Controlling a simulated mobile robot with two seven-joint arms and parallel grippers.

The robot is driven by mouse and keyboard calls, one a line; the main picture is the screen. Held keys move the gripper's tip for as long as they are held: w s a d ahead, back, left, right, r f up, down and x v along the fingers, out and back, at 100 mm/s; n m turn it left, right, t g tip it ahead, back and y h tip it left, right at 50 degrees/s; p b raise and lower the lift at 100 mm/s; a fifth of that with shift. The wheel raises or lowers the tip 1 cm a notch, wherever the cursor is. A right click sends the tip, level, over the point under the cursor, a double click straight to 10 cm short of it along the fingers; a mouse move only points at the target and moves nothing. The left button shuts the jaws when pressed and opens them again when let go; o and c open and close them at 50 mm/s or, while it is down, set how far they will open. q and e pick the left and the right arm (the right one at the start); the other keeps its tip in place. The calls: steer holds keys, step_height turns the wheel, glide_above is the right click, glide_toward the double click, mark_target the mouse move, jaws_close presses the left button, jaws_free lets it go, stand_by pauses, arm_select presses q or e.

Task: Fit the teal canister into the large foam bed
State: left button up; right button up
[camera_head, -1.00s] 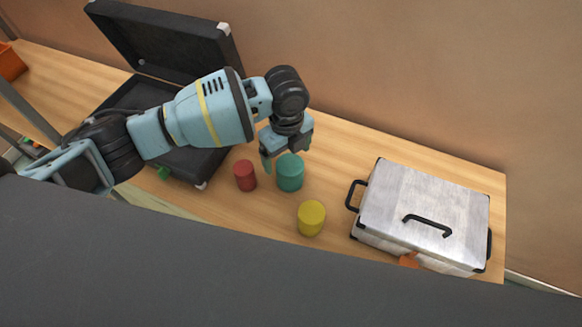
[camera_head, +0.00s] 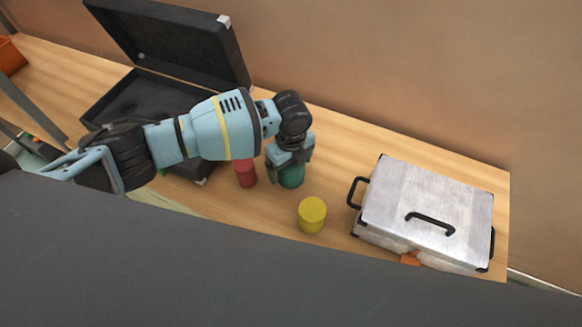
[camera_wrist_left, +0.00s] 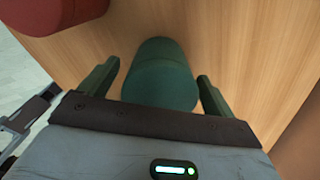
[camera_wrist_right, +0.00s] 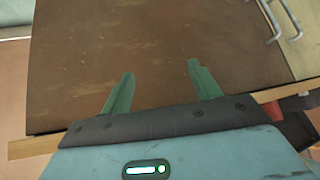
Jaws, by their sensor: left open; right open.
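The teal canister (camera_head: 292,178) stands upright on the wooden table, partly hidden by my left gripper (camera_head: 288,168) above it. In the left wrist view the canister (camera_wrist_left: 160,78) sits between the two open fingers of my left gripper (camera_wrist_left: 158,82), with a gap visible on both sides. The black case (camera_head: 150,100) stands open at the back left. Its dark foam shows at least one round recess, and my left arm covers much of it. I cannot tell which bed is the large one. My right gripper (camera_wrist_right: 160,88) is open and empty over a brown surface in the right wrist view.
A red canister (camera_head: 245,173) stands close to the left of the teal one; it also shows in the left wrist view (camera_wrist_left: 50,12). A yellow canister (camera_head: 312,215) stands in front. A silver case (camera_head: 425,208) with black handles fills the right end of the table.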

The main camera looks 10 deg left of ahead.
arm_select(q)
steer(key=c, duration=1.1)
steer(key=shift+c, duration=0.2)
arm_select(e)
steer(key=shift+d, duration=0.1)
arm_select(q)
steer(key=shift+r, duration=0.2)
steer(key=shift+r, duration=0.25)
step_height(320, 180, up, 3)
steer(key=shift+a, duration=0.1)
steer(key=s+a, duration=0.4)
steer(key=s, duration=0.3)
steer(key=s+a+r+p, duration=0.1)
steer(key=s+a, duration=0.3)
steer(key=s, duration=0.2)
steer(key=shift+s+p, duration=0.3)
steer(key=shift+s, duration=0.05)
arm_select(e)
steer(key=shift+w+r, duration=0.3)
steer(key=shift+r, duration=0.2)
steer(key=shift+w+r, duration=0.3)
steer(key=shift+r, duration=0.2)
